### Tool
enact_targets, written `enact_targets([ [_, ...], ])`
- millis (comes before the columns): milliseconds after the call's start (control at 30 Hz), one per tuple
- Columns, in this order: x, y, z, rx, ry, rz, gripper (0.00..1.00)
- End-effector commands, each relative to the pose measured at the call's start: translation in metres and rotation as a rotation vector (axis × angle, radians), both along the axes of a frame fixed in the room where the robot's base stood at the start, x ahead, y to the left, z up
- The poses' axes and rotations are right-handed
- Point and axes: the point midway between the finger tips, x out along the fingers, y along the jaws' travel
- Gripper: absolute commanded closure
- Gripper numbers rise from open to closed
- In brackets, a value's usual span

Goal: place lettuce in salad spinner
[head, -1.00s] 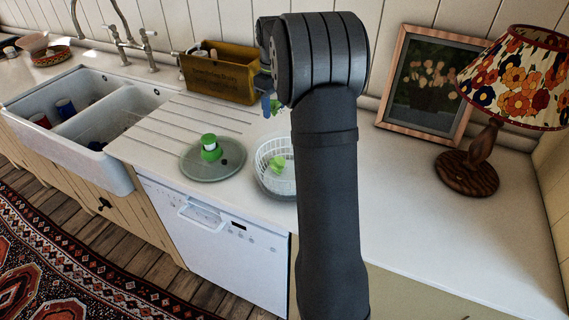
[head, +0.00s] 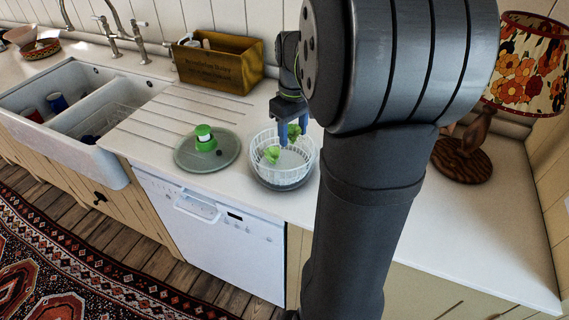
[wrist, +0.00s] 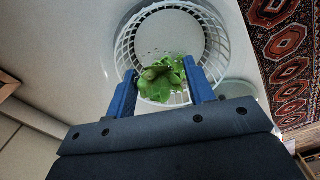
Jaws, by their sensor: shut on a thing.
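The salad spinner (head: 256,160) is a white slotted basket in a clear outer bowl on the counter; its open basket (wrist: 122,48) fills the top middle of the wrist view. My gripper (head: 293,138) has blue fingers and is above the right, back part of the basket. It is shut on another lettuce piece (wrist: 160,82), seen between the fingers in the wrist view. The held piece overlaps the basket rim in view; its exact height above the rim is unclear.
The spinner lid (head: 224,156) with a green knob (head: 205,134) lies left of the spinner. A yellow wooden box (head: 222,68) stands behind, and a double sink (head: 100,115) is at the left. A lamp (head: 530,70) stands at the right. My arm hides much of the right counter.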

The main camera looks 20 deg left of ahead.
Motion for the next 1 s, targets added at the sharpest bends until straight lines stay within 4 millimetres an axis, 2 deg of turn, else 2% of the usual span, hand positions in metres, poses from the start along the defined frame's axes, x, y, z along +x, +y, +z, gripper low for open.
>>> enact_targets([
  [200, -0.002, -0.001, -0.042, -0.003, 0.004, 0.008, 0.58],
  [467, -0.001, -0.001, -0.065, -0.001, 0.003, 0.007, 0.58],
  [667, -0.001, -0.001, -0.092, -0.001, 0.003, 0.007, 0.58],
  [1000, -0.001, -0.001, -0.097, 0.000, 0.001, 0.007, 0.58],
])
